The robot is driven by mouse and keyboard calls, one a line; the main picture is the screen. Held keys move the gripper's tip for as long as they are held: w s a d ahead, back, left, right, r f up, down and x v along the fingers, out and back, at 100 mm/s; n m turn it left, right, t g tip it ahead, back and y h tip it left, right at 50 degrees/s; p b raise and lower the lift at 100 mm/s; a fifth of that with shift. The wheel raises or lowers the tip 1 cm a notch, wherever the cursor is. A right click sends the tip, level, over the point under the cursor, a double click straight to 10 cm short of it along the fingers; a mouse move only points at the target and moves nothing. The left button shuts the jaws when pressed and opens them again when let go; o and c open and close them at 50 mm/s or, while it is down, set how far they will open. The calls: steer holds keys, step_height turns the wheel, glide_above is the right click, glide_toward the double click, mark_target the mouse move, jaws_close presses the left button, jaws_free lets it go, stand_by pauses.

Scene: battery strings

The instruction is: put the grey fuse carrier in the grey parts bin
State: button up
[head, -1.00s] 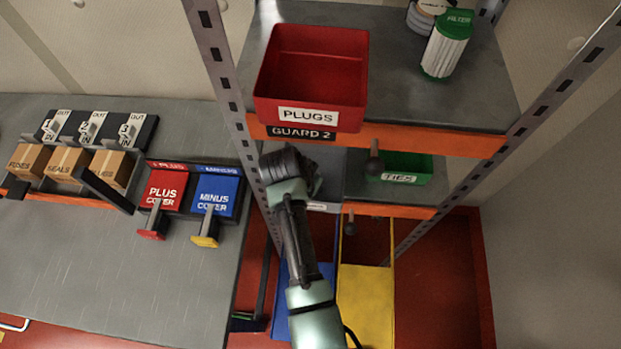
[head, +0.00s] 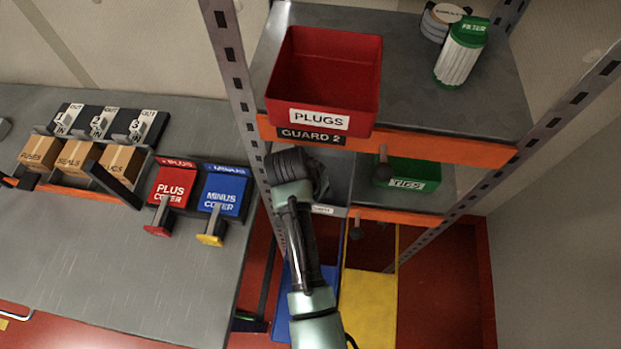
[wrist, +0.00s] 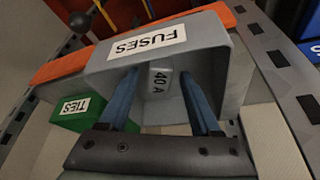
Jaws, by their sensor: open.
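The grey parts bin (wrist: 205,32), labelled FUSES, fills the middle of the wrist view. A grey piece marked 40 A, the grey fuse carrier (wrist: 161,82), shows inside it between my fingers. My gripper (wrist: 163,78) is open, with its two blue fingers reaching into the bin on either side of the carrier. I cannot tell whether either finger touches it. In the head view, my wrist is at the lower shelf level below the red PLUGS bin; the fingers, the carrier and the grey bin's inside are hidden there.
The red PLUGS bin (head: 325,75) stands on the shelf above my wrist, over an orange edge (head: 450,147). The green TIES bin (head: 407,175) sits beside on the lower shelf. A slotted upright (head: 232,85) is close left of my arm. Dark knobs stick out nearby.

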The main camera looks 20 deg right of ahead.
steer(key=v, duration=1)
steer(key=shift+r+b, duration=0.3)
steer(key=shift+s+a, duration=0.1)
